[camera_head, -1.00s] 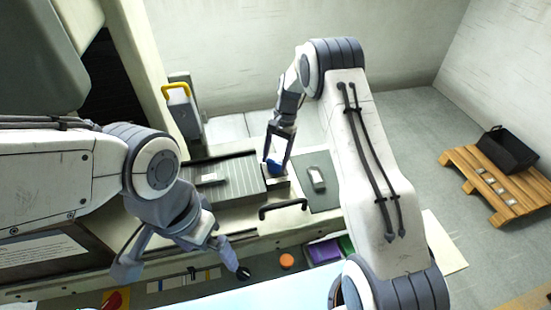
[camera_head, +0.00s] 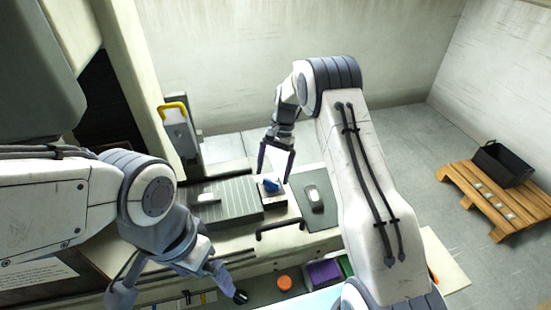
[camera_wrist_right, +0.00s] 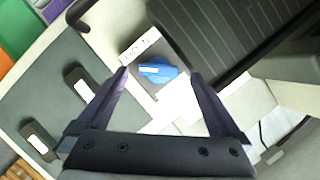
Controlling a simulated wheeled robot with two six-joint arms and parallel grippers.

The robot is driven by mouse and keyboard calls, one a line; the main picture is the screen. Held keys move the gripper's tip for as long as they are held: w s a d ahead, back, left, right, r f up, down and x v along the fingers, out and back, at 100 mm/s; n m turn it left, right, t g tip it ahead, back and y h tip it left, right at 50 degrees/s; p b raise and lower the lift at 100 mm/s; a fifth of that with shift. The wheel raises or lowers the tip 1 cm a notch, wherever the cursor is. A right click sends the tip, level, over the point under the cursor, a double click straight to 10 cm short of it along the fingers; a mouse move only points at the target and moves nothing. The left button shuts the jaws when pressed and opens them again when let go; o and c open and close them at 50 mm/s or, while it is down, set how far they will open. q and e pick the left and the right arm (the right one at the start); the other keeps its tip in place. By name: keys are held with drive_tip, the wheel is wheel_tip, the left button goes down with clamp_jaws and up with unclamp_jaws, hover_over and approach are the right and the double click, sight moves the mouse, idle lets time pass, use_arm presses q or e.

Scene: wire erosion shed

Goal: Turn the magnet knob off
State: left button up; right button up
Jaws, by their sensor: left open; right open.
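The magnet knob (camera_head: 271,185) is blue and sits on a small block at the right end of the grey ribbed magnet plate (camera_head: 228,206). In the right wrist view the blue knob (camera_wrist_right: 158,71) has a white pointer mark towards its left end, beside a white label strip (camera_wrist_right: 140,45) too small to read surely. My right gripper (camera_head: 276,172) is open and empty just above and behind the knob; in the wrist view its fingertips (camera_wrist_right: 158,72) stand apart on either side of the knob, not touching it. My left gripper (camera_head: 236,285) is open at the lower left, away from the knob.
A black bar handle (camera_head: 280,228) is on the front edge near the knob. A wooden pallet (camera_head: 488,196) carries a black crate (camera_head: 503,163).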

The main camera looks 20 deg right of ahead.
sight(271, 184)
drive_tip(key=b+v, duration=0.1)
drive_tip(key=v, duration=0.7)
drive_tip(key=p+x, duration=0.2)
drive_tip(key=x, duration=0.8)
drive_tip(key=shift+s+f, duration=0.15)
drive_tip(key=shift+f, duration=0.05)
